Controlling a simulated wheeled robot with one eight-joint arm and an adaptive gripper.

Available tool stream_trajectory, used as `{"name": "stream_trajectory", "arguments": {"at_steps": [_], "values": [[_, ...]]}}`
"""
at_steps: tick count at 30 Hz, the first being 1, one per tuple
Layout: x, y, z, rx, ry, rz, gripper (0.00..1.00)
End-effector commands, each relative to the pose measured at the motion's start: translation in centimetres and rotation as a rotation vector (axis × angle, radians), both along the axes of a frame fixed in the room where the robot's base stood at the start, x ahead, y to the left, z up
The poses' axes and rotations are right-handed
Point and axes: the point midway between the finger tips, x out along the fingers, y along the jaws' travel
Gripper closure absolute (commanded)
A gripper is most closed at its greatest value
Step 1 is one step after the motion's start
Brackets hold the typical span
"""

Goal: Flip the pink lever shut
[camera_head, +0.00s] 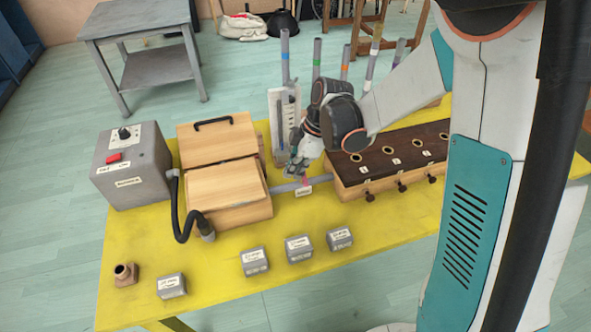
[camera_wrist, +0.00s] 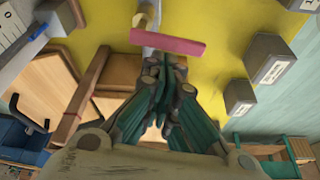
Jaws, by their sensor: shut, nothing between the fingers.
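The pink lever (camera_wrist: 167,42) is a flat bar lying across the upper middle of the wrist view, beside a pale pipe piece. In the head view the lever (camera_head: 305,181) is a small pink spot on the grey pipe (camera_head: 287,187), above a white label, partly hidden by my gripper. My gripper (camera_head: 295,170) is shut and empty, just above the pipe and close to the lever. In the wrist view its fingertips (camera_wrist: 166,68) point at the lever's lower edge; I cannot tell whether they touch it.
A wooden box (camera_head: 233,213) with a handled panel stands left of the pipe, and a dark-topped chest (camera_head: 391,160) right of it. A grey control box (camera_head: 132,166) has a black hose. Several small grey blocks (camera_head: 299,248) line the front of the yellow table (camera_head: 215,266).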

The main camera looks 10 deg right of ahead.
Motion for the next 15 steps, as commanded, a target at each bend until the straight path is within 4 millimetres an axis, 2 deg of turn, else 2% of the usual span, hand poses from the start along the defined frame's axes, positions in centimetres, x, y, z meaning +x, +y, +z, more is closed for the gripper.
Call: {"name": "stream_trajectory", "arguments": {"at_steps": [7, 9, 15], "values": [[0.6, 3.3, 0.2, 0.0, 0.0, -0.002, 1.0], [0.5, 2.3, 2.4, 0.0, 0.001, -0.008, 1.0], [0.4, 0.9, 6.3, 0.0, 0.0, -0.007, 1.0]]}}
